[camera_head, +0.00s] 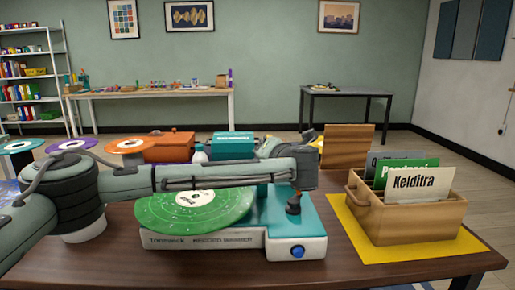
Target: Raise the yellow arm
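A white record washer (200,241) with a teal deck stands on the dark brown table. A green record (185,212) lies on it, and a blue knob (297,251) is at its front right. My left arm reaches in from the left across the washer and hides much of its back part. My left gripper is at the arm's far end, over the right side of the washer; its fingers cannot be made out. A small dark part (293,204) stands on the deck below it. A small bit of yellow shows behind my wrist; I cannot tell whether it is the yellow arm. My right gripper is not in view.
A wooden crate (408,222) with record sleeves stands on a yellow mat (374,249) at the right. Behind my arm are an orange box (169,147) and a teal box (233,143). Coloured discs (126,146) stand at the left. The table's front strip is clear.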

